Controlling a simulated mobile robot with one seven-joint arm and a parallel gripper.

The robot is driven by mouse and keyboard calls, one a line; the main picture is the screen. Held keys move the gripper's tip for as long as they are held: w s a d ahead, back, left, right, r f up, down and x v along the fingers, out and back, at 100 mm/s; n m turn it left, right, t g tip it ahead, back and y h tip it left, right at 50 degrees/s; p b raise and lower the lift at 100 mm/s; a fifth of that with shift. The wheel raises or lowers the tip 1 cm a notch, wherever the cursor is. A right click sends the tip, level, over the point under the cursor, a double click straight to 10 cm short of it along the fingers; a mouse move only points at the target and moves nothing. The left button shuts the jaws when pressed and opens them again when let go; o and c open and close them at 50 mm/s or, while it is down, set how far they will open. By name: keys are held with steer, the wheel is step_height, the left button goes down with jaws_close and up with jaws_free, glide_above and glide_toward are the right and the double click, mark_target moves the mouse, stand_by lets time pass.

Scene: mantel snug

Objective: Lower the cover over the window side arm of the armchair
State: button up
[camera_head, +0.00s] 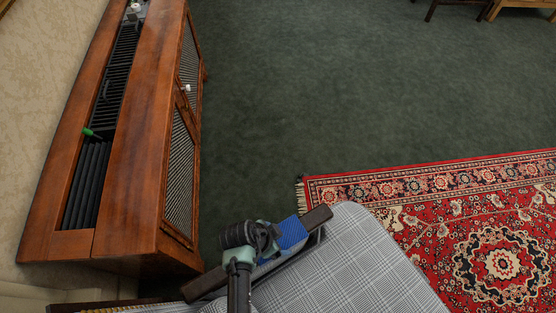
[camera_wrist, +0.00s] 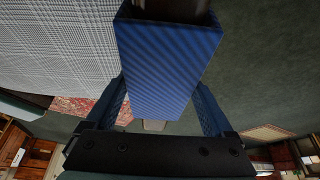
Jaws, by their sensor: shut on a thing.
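The armchair, with grey checked upholstery (camera_head: 345,262), is at the bottom of the head view. Its dark wooden arm (camera_head: 318,217) runs diagonally on the side facing the cabinet. A blue ribbed cover (camera_head: 292,232) is at this arm, near its far end. My gripper (camera_head: 280,241) is shut on the cover, partly hidden by my wrist. In the wrist view the cover (camera_wrist: 168,65) fills the space between my two fingers. The dark arm (camera_wrist: 172,9) shows beyond the cover's upper edge. I cannot tell how far down over the arm the cover sits.
A long wooden cabinet (camera_head: 140,120) with mesh doors stands along the left wall, close to the armchair. A green-handled thing (camera_head: 90,132) lies at its slatted top. A red patterned rug (camera_head: 440,220) lies right of the chair.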

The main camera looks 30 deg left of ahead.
steer(key=o, duration=1.1)
steer(key=p+v, duration=0.2)
steer(key=v, duration=1.1)
steer(key=shift+p, duration=0.35)
